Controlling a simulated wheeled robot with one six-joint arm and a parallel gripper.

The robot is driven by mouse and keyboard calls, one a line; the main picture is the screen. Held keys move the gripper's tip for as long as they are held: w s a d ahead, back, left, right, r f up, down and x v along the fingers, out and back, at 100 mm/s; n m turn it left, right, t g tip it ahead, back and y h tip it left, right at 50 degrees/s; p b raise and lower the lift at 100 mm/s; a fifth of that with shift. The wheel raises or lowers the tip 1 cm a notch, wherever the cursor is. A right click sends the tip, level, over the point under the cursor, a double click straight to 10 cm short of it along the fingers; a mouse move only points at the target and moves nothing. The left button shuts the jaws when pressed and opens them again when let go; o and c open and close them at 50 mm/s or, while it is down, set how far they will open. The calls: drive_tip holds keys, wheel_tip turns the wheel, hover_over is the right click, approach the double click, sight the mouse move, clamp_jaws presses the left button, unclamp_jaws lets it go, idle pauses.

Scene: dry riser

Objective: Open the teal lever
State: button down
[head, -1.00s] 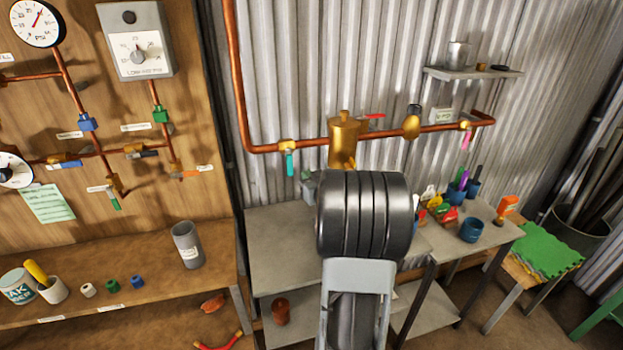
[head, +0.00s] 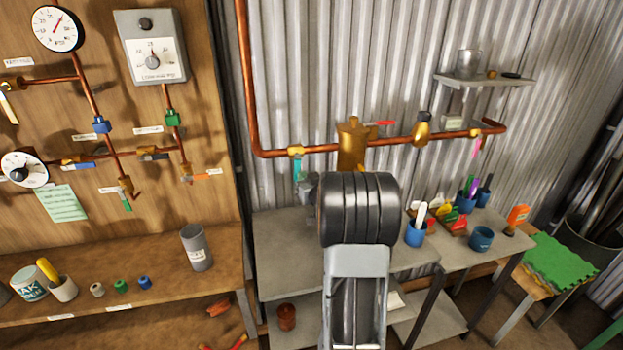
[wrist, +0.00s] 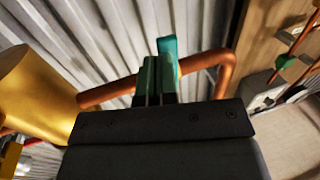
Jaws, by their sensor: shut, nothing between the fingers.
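The teal lever (head: 297,168) hangs down from a brass valve (head: 296,151) on the copper pipe along the corrugated wall. In the head view its lower end meets a grey part of my wrist, and my dark arm link hides my fingers. In the wrist view the lever (wrist: 167,45) shows just beyond my gripper (wrist: 156,62). My two fingers are close together with nothing between them. They overlap the lever in the picture; I cannot tell whether they touch it.
A large brass fitting (head: 353,145) stands on the same pipe (head: 395,139), right of the lever. A grey bench (head: 283,232) stands below. A wooden board (head: 85,135) with gauges and other valves is on the left. Cups and tools crowd the right bench.

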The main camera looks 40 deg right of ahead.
drive_tip(key=shift+w+a+r, duration=1.25)
drive_tip(key=shift+a+r, duration=0.5)
drive_tip(key=shift+a, duration=0.85)
drive_tip(key=shift+s+a+f+b, duration=0.15)
drive_tip(key=shift+s+a+b, duration=0.25)
drive_tip(key=shift+s, duration=0.5)
drive_tip(key=shift+s+a+f+b, duration=0.15)
drive_tip(key=shift+s+a+b, duration=0.2)
drive_tip(key=shift+s, duration=0.55)
drive_tip(key=shift+s+a+f+b, duration=0.2)
drive_tip(key=shift+s+a, duration=0.25)
drive_tip(key=shift+s, duration=0.45)
